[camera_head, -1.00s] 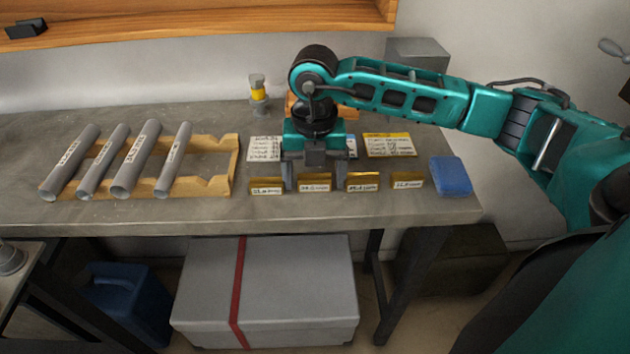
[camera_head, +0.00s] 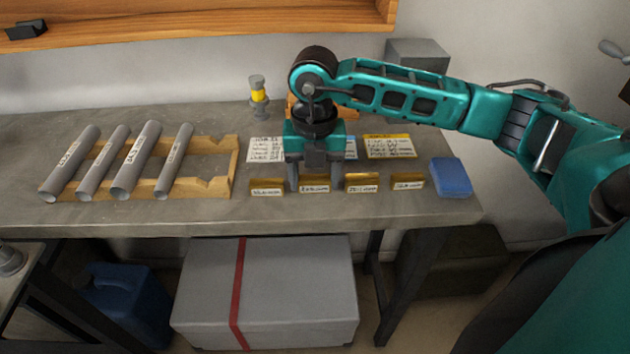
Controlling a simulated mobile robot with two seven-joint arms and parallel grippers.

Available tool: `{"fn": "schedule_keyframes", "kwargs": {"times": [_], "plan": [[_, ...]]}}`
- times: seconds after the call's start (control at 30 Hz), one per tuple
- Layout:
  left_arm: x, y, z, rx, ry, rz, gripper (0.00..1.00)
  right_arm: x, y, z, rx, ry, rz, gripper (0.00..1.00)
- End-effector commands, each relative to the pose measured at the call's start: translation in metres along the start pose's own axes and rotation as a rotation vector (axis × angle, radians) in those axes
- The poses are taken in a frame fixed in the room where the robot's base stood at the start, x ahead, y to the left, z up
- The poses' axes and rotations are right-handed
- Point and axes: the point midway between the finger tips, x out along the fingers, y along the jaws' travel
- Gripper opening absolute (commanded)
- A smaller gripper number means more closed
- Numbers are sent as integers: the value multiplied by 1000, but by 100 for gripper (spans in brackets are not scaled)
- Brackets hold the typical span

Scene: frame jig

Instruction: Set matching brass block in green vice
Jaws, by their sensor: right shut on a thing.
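Several brass blocks with white labels stand in a row near the bench's front edge: a far-left one (camera_head: 267,187), a second one (camera_head: 314,184), a third one (camera_head: 361,183) and a right-hand one (camera_head: 408,182). The label writing is too small to read surely. My right gripper (camera_head: 313,181) points down with its fingers at either end of the second block and is shut on it. The block appears to rest on the bench. No green vice shows in this view, and my left gripper is out of view.
A wooden rack (camera_head: 213,187) holds several labelled grey tubes (camera_head: 137,160) at left. Written cards (camera_head: 390,146) lie behind the blocks. A blue block-like pad (camera_head: 450,177) lies at right, and a yellow-banded item (camera_head: 258,92) stands behind. A wooden shelf (camera_head: 200,20) hangs above.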

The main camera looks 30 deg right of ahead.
Motion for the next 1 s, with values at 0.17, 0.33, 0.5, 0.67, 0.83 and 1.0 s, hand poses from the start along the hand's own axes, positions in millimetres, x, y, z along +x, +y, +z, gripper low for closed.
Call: {"fn": "schedule_keyframes", "kwargs": {"times": [0.17, 0.33, 0.5, 0.67, 0.83, 1.0], "plan": [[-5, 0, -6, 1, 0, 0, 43, -11, 0, 0, 0, -2, 2, 35], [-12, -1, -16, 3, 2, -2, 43, -29, 0, 1, 0, -3, 2, 35], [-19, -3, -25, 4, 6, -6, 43, -46, 0, 1, 0, -3, 2, 35], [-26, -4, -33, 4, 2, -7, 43, -62, 0, 0, 0, -2, 2, 35], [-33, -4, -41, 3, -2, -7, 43, -78, 0, 0, 0, -1, 1, 35], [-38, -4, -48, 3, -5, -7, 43, -92, 0, 0, 1, -1, 2, 35]]}}
